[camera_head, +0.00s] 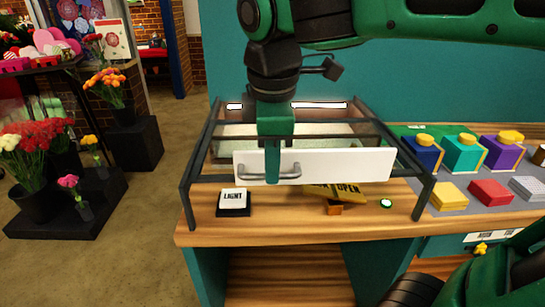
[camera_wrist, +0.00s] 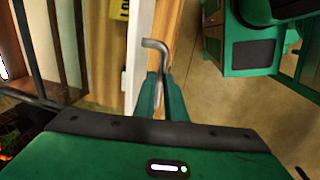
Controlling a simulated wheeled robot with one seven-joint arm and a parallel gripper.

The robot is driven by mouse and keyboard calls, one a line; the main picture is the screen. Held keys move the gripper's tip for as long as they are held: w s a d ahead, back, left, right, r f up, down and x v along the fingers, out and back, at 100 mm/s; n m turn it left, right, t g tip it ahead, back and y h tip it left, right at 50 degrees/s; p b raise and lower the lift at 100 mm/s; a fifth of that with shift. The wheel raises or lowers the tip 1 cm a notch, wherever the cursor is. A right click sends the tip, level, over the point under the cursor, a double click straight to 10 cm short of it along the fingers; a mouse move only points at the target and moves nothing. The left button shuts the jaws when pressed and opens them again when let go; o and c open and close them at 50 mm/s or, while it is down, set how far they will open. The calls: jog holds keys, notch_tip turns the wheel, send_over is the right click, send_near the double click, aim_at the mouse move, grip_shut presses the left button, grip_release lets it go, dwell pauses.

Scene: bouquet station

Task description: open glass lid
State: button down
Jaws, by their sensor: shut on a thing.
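The glass lid is part of a dark-framed case on the wooden counter. Its white front panel (camera_head: 345,165) carries a grey bar handle (camera_head: 290,171). My gripper (camera_head: 272,172) reaches down from above and its fingers are shut on the handle, left of the panel's middle. In the wrist view the bent end of the handle (camera_wrist: 155,45) sticks out beyond my closed fingers (camera_wrist: 160,95). The lower edge of the panel hangs above the counter. I cannot tell how far the lid is raised, and my arm hides part of the case.
A black LIGHT button block (camera_head: 233,208), a yellow OPEN sign (camera_head: 345,190) and a small green-white button (camera_head: 386,203) sit along the counter front (camera_head: 300,232). Several coloured boxes (camera_head: 463,152) stand at right. Flower buckets (camera_head: 35,200) stand on the left, with open floor between.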

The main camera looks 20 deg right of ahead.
jog(key=shift+w+a, duration=0.1)
jog(key=shift+a, duration=0.05)
jog(key=c, duration=1.8)
grip_release()
jog(key=shift+r, duration=0.15)
jog(key=r, duration=0.3)
jog(key=s+r, duration=0.1)
jog(key=r, duration=0.6)
jog(key=shift+s+a+r, duration=0.15)
jog(key=shift+s+a, duration=0.15)
jog(key=shift+s, duration=0.1)
jog(key=shift+s, duration=0.1)
